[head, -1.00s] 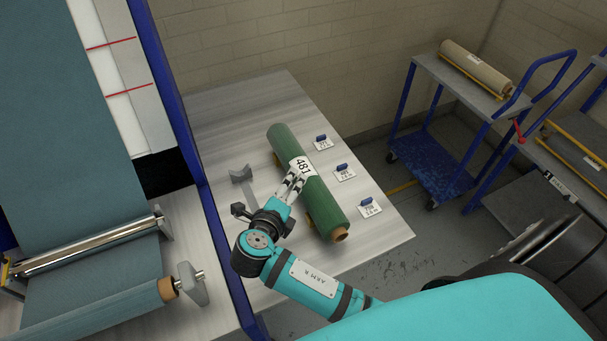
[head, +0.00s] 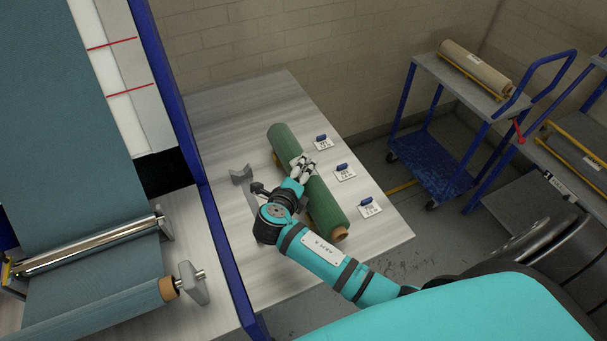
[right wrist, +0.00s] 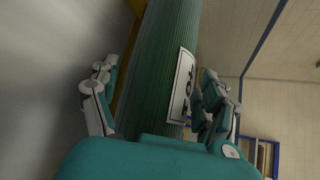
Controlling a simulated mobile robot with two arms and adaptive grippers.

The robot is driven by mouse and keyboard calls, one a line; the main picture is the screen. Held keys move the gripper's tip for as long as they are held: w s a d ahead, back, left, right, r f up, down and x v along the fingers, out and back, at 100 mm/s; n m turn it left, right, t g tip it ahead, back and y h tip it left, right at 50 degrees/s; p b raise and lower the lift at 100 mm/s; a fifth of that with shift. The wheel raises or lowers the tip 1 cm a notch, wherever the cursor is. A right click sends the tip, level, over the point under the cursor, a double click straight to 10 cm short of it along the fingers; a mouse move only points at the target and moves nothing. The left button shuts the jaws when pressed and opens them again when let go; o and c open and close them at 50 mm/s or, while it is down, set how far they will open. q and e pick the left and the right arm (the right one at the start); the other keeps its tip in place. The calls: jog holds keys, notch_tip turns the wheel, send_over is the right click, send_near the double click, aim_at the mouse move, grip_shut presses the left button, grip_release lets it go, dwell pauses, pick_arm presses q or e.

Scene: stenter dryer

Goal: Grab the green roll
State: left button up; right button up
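The green roll (head: 326,204) lies on the grey table with a brown core end at the front. In the right wrist view the green roll (right wrist: 158,65) runs between my fingers, with its white number label (right wrist: 181,88) close to the right finger. My right gripper (head: 302,165) is over the middle of the roll and hides most of the label in the head view. In the right wrist view my right gripper (right wrist: 155,85) is open, one finger on each side of the roll; I cannot tell whether they touch it. My left gripper is not in view.
The table (head: 235,110) also bears a grey cradle (head: 241,176) and several small tags with blue clips (head: 345,172). A blue post (head: 180,110) and fabric machine stand left. A blue trolley (head: 455,85) carries a beige roll (head: 476,67).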

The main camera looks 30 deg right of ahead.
jog(key=c, duration=1.4)
jog(key=shift+c, duration=0.2)
jog(key=shift+r, duration=0.15)
